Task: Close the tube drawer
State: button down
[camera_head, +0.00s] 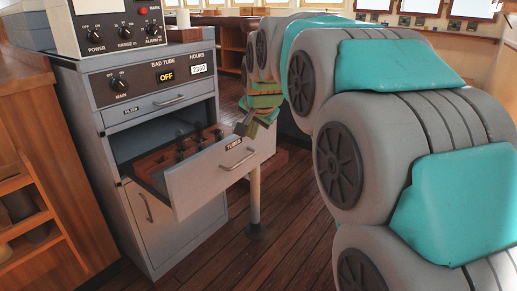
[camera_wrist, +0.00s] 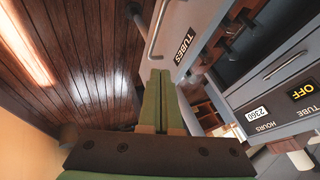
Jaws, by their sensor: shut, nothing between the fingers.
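The tube drawer (camera_head: 215,172), with a grey front, a "TUBES" label and a bar handle, is pulled out of the grey cabinet (camera_head: 143,222) in the head view. Several dark tubes stand in its brown insert. In the wrist view its front (camera_wrist: 185,22) and handle (camera_wrist: 155,28) show at the top. My gripper (camera_head: 245,124) is at the right end of the drawer front, near its upper edge. In the wrist view my gripper (camera_wrist: 160,98) has its green fingers together and empty, with the tips close to the drawer front. I cannot tell whether they touch it.
Above the open drawer is a shut drawer (camera_head: 155,108) with its own handle. A panel reading "OFF" and "2360" sits above that. A wooden shelf unit (camera_head: 35,190) stands at the left. A post (camera_head: 256,205) stands on the floor just right of the drawer. Wood floor lies in front.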

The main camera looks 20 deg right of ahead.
send_near(246, 154)
jog(key=p+x, duration=0.1)
jog(key=x, duration=0.3)
jog(key=shift+w+d+f, duration=0.1)
jog(key=shift+w+f, duration=0.1)
jog(key=shift+f, duration=0.1)
